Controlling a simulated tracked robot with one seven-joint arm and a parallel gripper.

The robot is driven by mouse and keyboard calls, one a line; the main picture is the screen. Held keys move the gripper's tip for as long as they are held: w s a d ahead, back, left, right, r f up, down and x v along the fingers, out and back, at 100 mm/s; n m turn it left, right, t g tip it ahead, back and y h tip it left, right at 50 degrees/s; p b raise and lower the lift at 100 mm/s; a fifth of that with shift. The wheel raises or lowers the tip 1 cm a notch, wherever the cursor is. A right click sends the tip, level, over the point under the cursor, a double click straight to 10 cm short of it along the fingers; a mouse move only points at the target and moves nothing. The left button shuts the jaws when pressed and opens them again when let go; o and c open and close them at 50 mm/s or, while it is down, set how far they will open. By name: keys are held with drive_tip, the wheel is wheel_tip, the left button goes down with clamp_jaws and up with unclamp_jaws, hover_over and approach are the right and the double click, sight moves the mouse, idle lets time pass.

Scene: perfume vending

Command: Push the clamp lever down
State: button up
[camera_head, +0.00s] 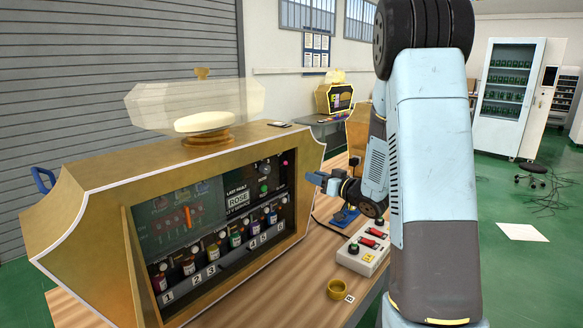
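My arm reaches down from the upper right, and my gripper (322,181) is beside the right end of the gold perfume machine.
The gold perfume machine (92,196) with numbered bottles fills the left. A control box (362,249) with red switches stands near the blue device. A small gold cup (341,289) is at the table's front. Bare wooden tabletop (285,285) lies between machine and cup.

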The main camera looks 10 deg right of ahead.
sight(280, 166)
drive_tip(key=x, duration=1.3)
drive_tip(key=shift+w, duration=0.25)
drive_tip(key=shift+a, duration=0.1)
drive_tip(key=shift+c, duration=0.2)
clamp_jaws()
